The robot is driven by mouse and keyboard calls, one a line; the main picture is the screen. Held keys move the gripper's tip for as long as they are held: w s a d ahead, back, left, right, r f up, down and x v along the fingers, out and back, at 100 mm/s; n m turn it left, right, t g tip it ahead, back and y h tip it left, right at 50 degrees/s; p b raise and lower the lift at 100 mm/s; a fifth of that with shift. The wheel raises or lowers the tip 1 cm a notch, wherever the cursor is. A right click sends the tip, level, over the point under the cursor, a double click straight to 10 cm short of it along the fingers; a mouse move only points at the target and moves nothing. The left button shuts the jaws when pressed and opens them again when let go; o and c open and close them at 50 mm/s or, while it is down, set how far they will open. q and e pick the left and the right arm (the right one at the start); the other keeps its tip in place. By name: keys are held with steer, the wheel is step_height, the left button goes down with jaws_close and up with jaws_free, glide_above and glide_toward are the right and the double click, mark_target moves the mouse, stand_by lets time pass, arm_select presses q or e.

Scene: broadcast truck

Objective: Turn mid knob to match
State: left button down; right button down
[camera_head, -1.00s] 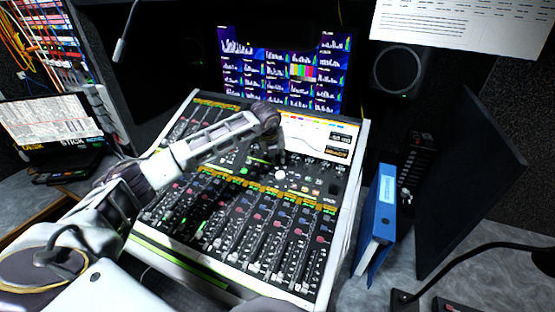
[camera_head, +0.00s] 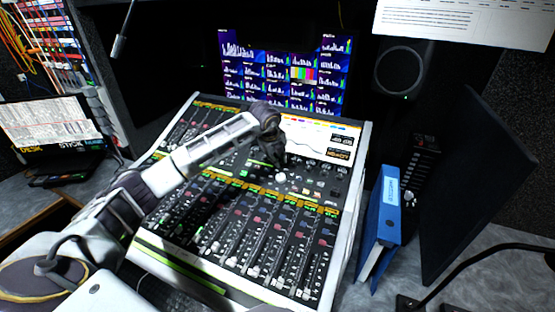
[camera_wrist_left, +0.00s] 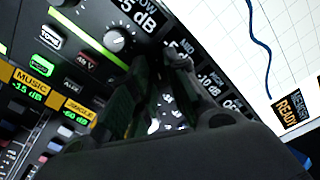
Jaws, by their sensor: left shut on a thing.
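The mixing console (camera_head: 151,236) stands in the middle of the head view, with a white-framed sloping panel. My left gripper (camera_head: 277,163) reaches down onto its upper middle, just below the console's curve display (camera_head: 318,137). In the left wrist view my left gripper (camera_wrist_left: 160,95) has its dark fingers shut beside the "MID" label (camera_wrist_left: 181,46). The knob they grip is mostly hidden by the fingers; pale marks show around it. A separate grey knob (camera_wrist_left: 115,40) with a "dB" readout sits up and left. My right gripper does not show.
A white ball-like part (camera_head: 281,177) stands on the panel just under the fingertips. A blue binder (camera_head: 382,222) and a black speaker (camera_head: 400,72) are at right. A monitor (camera_head: 285,73) is behind the console. A laptop (camera_head: 52,125) is at left.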

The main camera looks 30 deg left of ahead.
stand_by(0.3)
arm_select(q)
steer(key=c, duration=1.4)
jaws_free()
steer(key=shift+o, duration=0.2)
steer(key=v, duration=1.2)
